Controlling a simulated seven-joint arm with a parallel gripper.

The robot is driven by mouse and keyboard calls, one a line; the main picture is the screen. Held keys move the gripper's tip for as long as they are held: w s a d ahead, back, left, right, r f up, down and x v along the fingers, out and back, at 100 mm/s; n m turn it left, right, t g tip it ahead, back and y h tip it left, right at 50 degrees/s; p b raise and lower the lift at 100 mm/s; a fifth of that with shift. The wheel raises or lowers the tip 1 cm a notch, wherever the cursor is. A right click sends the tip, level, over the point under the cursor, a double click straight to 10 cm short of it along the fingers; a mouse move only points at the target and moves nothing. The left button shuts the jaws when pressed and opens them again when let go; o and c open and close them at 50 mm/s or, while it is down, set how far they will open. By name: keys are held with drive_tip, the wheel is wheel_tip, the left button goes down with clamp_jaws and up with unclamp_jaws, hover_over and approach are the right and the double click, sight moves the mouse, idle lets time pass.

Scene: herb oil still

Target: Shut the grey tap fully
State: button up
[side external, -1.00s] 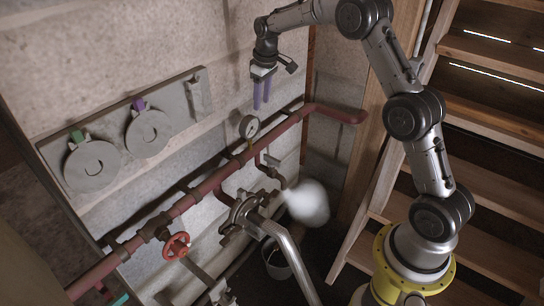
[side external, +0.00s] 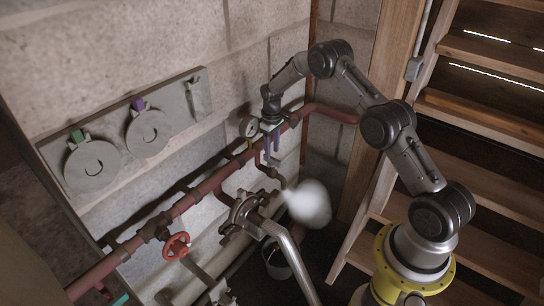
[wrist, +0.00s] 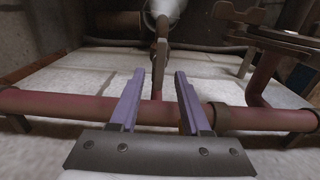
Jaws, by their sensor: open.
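A small grey tap (side external: 279,177) hangs on a short branch below the red pipe, and white vapour (side external: 309,203) comes from its mouth. In the wrist view the grey tap (wrist: 161,52) shows as a thin upright part ahead of my fingers, with the pale vapour at the top. My gripper (side external: 271,155) has purple fingers and is open, just above and beside the tap in the side view. In the wrist view my gripper (wrist: 157,76) frames the tap between its fingertips. I cannot tell whether either finger touches it. The tap's handle is partly hidden by my fingers.
The red pipe (side external: 208,184) runs along the block wall, close to my fingers. A large grey clamp fitting (side external: 241,211) and a red handwheel (side external: 176,246) are lower left. A bucket (side external: 278,264) stands below.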

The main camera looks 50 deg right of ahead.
sight(272, 158)
drive_tip(key=shift+f, duration=1.75)
clamp_jaws()
